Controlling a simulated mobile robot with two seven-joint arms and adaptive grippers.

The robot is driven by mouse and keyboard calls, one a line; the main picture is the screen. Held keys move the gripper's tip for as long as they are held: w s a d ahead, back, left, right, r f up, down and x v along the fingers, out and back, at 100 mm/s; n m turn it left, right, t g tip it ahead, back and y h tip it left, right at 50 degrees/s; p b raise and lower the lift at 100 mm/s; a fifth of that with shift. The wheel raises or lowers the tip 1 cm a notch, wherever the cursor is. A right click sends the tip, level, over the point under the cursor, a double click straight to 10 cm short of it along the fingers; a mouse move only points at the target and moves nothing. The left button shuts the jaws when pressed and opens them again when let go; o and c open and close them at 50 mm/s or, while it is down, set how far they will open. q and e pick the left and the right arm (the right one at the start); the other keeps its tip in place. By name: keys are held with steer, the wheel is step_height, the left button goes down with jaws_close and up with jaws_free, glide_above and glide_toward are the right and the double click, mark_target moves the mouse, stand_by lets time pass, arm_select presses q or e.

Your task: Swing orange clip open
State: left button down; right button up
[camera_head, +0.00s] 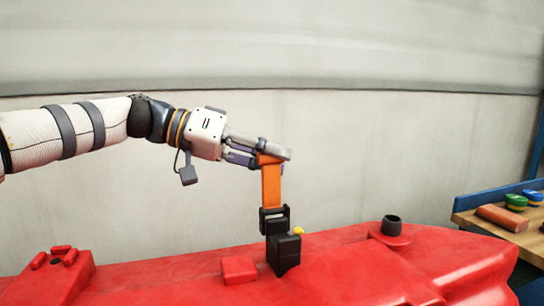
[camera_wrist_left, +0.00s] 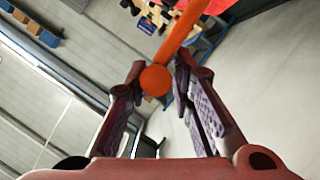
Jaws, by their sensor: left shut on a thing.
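The orange clip (camera_head: 271,187) stands nearly upright above a black hinged block (camera_head: 283,245) on the red tank (camera_head: 345,275). My left gripper (camera_head: 272,156) comes in from the left and is shut on the top end of the orange clip. In the left wrist view, the rounded end of the orange clip (camera_wrist_left: 155,80) lies between the fingers of my left gripper (camera_wrist_left: 158,74), and its strip runs away to the upper right. The clip's lower end meets the black block. My right gripper is in neither view.
A black-topped port (camera_head: 391,226) rises from the tank to the right, and a small red raised block (camera_head: 239,269) is to the left. A wooden bench (camera_head: 520,238) with coloured parts stands at far right. The grey wall is behind.

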arm_select(q)
steer(key=shift+w+f+n+g, duration=0.35)
steer(key=shift+f+n+g, duration=0.15)
steer(key=shift+f, duration=0.3)
steer(key=c, duration=1.5)
jaws_free()
steer(key=shift+a, duration=0.1)
steer(key=shift+r, duration=0.25)
steer(key=shift+r, duration=0.1)
steer(key=shift+a+r, duration=0.15)
steer(key=shift+a, duration=0.25)
steer(key=v, duration=1.1)
steer(key=shift+a+f, duration=0.15)
steer(key=shift+f, duration=0.1)
